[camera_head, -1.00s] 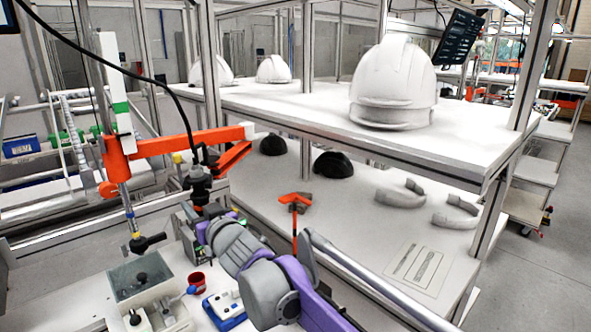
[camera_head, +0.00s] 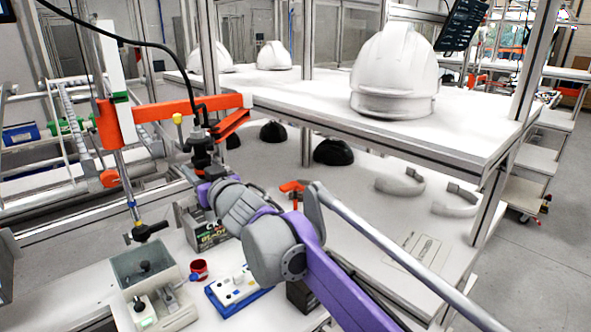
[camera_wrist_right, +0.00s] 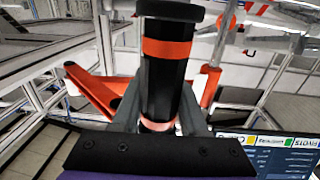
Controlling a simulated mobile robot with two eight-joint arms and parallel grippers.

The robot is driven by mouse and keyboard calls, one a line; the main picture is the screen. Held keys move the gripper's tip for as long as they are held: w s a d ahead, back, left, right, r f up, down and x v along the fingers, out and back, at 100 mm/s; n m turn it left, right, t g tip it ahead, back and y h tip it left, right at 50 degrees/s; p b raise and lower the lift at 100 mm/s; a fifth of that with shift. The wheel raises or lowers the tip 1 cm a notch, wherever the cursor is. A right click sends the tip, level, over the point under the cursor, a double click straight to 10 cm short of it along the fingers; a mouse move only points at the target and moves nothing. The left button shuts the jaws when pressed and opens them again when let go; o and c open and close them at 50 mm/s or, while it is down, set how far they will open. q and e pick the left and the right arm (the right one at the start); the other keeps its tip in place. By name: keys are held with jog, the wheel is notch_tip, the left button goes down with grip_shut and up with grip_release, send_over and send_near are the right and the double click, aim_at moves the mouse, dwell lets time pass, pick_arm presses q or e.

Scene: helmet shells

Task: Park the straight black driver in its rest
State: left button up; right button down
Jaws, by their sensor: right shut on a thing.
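The straight black driver (camera_head: 202,152) stands roughly upright in the head view, with a cable rising from its top. In the right wrist view its black body with orange bands (camera_wrist_right: 162,85) runs up between my fingers. My right gripper (camera_head: 203,182) is shut on the driver. It also shows in the right wrist view (camera_wrist_right: 157,122). The driver is close beside the orange arm (camera_head: 170,111). I cannot make out which part is its rest. My left gripper is not in view.
A grey bin (camera_head: 128,268), a red cup (camera_head: 199,268) and a blue-and-white block (camera_head: 238,288) sit on the bench below. An orange-handled tool (camera_head: 292,187) is behind my forearm. Shelves with white helmet shells (camera_head: 394,75) stand to the right.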

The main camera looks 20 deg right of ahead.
jog(key=s+d+b, duration=0.2)
jog(key=d+b, duration=0.3)
jog(key=d, duration=0.3)
jog(key=shift+s+d, duration=0.15)
jog(key=shift+d, duration=0.1)
jog(key=s+d, duration=0.2)
jog(key=d, duration=0.7)
jog(key=shift+s+b, duration=0.15)
jog(key=shift+b, duration=0.2)
jog(key=shift+d, duration=0.1)
